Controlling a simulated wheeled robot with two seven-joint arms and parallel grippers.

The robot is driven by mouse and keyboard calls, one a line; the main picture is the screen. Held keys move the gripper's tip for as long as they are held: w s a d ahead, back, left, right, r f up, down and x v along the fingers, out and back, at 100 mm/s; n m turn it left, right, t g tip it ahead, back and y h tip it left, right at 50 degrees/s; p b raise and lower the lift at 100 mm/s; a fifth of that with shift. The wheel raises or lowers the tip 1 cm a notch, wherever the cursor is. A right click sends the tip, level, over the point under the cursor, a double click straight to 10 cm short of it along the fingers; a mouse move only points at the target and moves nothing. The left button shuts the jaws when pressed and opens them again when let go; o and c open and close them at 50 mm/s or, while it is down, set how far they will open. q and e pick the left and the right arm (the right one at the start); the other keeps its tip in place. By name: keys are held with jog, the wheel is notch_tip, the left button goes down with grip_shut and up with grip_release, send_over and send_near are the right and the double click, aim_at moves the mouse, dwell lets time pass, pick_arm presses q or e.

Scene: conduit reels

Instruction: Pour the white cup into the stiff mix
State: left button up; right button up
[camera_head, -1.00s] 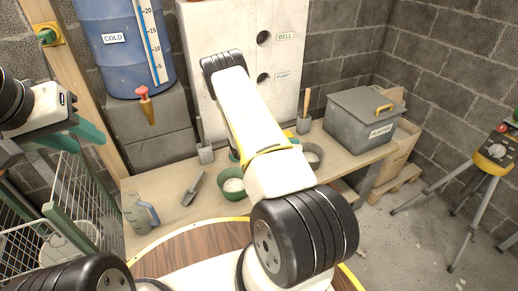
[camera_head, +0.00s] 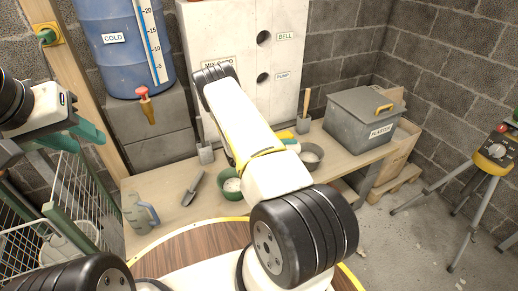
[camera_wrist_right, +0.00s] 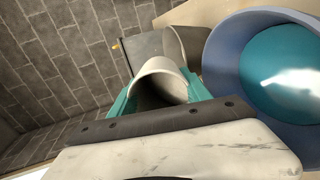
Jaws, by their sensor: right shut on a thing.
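In the right wrist view the white cup (camera_wrist_right: 158,68) sits between the teal fingers of my right gripper (camera_wrist_right: 160,92), which is shut on it. The cup is tilted, its rim facing away from the wrist, and its contents cannot be seen. A blue round vessel (camera_wrist_right: 222,62) with a glossy teal inside is close to the right of the cup. In the head view my right arm hides its gripper and the cup. A green bowl (camera_head: 230,186) with pale contents stands on the bench; I cannot tell whether this is the stiff mix. My left gripper (camera_head: 92,134) hangs at the left, its jaw gap unclear.
A grey bowl (camera_head: 312,156), a trowel (camera_head: 193,188) and a grey jug (camera_head: 139,212) stand or lie on the bench (camera_head: 170,178). A grey plaster box (camera_head: 362,117) is at the bench's right. A wire cart (camera_head: 75,200) is at the left.

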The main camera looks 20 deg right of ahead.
jog(key=shift+a+f+h, duration=0.25)
jog(key=shift+a+h, duration=0.25)
jog(key=shift+a, duration=0.05)
jog(key=shift+a+r+h, duration=0.25)
jog(key=shift+r+h, duration=0.65)
jog(key=shift+r, duration=0.1)
jog(key=shift+s+a+r+h, duration=0.1)
jog(key=shift+a+r+h, duration=0.2)
jog(key=shift+h, duration=0.6)
dwell(0.8)
jog(key=shift+a+r+h, duration=0.3)
jog(key=shift+r+h, duration=0.5)
jog(key=shift+r, duration=0.1)
dwell(0.6)
jog(key=shift+a+r+t+h, duration=0.2)
jog(key=shift+r+h, duration=0.35)
jog(key=shift+r, duration=0.45)
jog(key=shift+a+r+t+h, duration=0.15)
jog(key=shift+r+h, duration=0.35)
jog(key=shift+r, duration=0.5)
jog(key=shift+a+r+t+h, duration=0.1)
jog(key=shift+a+r+h, duration=0.15)
jog(key=shift+r+h, duration=0.55)
